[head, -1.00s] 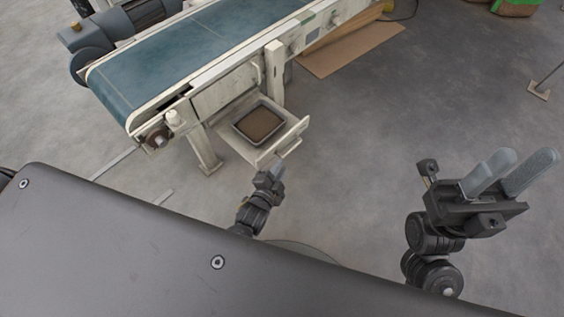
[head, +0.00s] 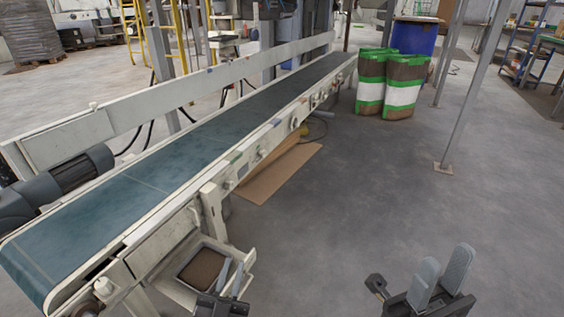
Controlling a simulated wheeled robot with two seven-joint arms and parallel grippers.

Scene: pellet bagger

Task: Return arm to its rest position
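My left gripper (head: 231,280) is at the bottom of the head view, close to the front of the pulled-out drawer (head: 246,262) under the conveyor. Its two grey fingers look apart with nothing seen between them; whether they touch the drawer is hard to tell. My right gripper (head: 441,278) is at the lower right over bare floor, its two grey fingers pointing up, apart and empty. Most of both arms is out of view below.
A dark tray of brown material (head: 202,268) sits in the drawer. The long blue conveyor (head: 150,185) fills the left. Green, white and brown sacks (head: 403,88) stand by a blue drum (head: 415,38). A thin post (head: 464,90) stands right. The middle floor is clear.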

